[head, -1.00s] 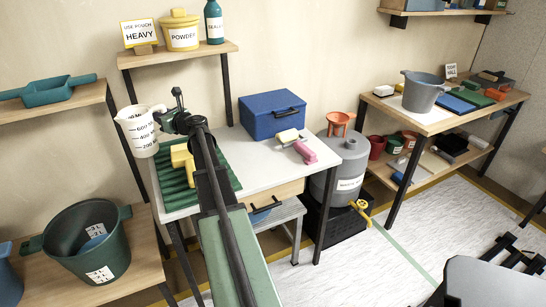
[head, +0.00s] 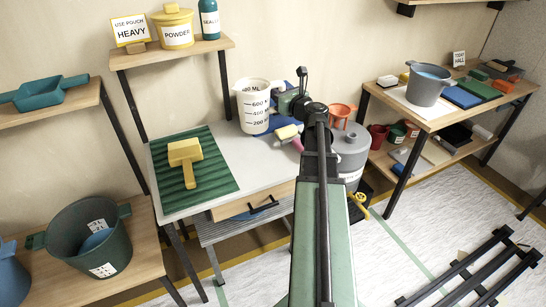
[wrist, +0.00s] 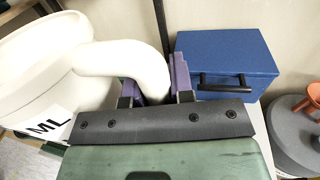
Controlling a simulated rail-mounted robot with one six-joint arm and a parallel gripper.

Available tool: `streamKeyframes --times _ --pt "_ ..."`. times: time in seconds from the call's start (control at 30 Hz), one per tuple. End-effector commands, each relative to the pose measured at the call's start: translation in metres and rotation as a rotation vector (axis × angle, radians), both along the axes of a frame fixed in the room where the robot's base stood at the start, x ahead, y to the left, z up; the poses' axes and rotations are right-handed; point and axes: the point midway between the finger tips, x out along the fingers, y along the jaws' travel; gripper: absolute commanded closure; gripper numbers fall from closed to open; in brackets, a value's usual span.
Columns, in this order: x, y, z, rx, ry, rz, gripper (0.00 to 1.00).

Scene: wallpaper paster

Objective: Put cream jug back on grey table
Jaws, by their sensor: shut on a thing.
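The cream jug (head: 254,112), white with ML markings, is roughly upright over the back of the grey table (head: 235,165) in the head view. I cannot tell whether its base touches the table. My gripper (head: 291,103) is to the right of the jug, shut on its handle. In the wrist view the jug (wrist: 40,65) fills the left, and its curved handle (wrist: 118,58) runs between the purple fingers of my gripper (wrist: 160,80). Its base is hidden there.
A blue box (wrist: 226,62) stands behind the jug, mostly hidden in the head view. A yellow-handled tool (head: 185,158) lies on the green ribbed mat (head: 215,178) at the table's left. The front middle of the tabletop is clear.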

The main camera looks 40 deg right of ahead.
Motion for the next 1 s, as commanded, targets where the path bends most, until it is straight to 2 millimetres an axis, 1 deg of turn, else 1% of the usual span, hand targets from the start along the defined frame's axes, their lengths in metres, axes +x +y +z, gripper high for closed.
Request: streamKeyframes --times 0.03,0.07,0.2,0.27,0.3,0.4,0.47,0.6,0.63,0.67,0.8,0.83,0.87,1.0 --pt "0.000 0.000 -0.025 0.000 0.000 0.000 1.00" --pt "0.000 0.000 -0.036 0.000 0.000 0.000 1.00" --pt "0.000 0.000 -0.088 0.000 0.000 0.000 1.00" --pt "0.000 0.000 -0.109 0.000 0.000 0.000 1.00" --pt "0.000 0.000 -0.122 0.000 0.000 0.000 1.00" --pt "0.000 0.000 -0.146 0.000 0.000 0.000 1.00" --pt "0.000 0.000 -0.150 0.000 0.000 0.000 1.00" --pt "0.000 0.000 -0.147 0.000 0.000 0.000 1.00" --pt "0.000 0.000 -0.150 0.000 0.000 -0.001 1.00" --pt "0.000 0.000 -0.155 0.000 0.000 -0.001 1.00" --pt "0.000 0.000 -0.187 0.000 0.000 0.000 1.00" --pt "0.000 0.000 -0.192 0.000 0.000 0.000 1.00" --pt "0.000 0.000 -0.193 0.000 0.000 0.000 1.00" --pt "0.000 0.000 -0.188 0.000 0.000 0.000 1.00"
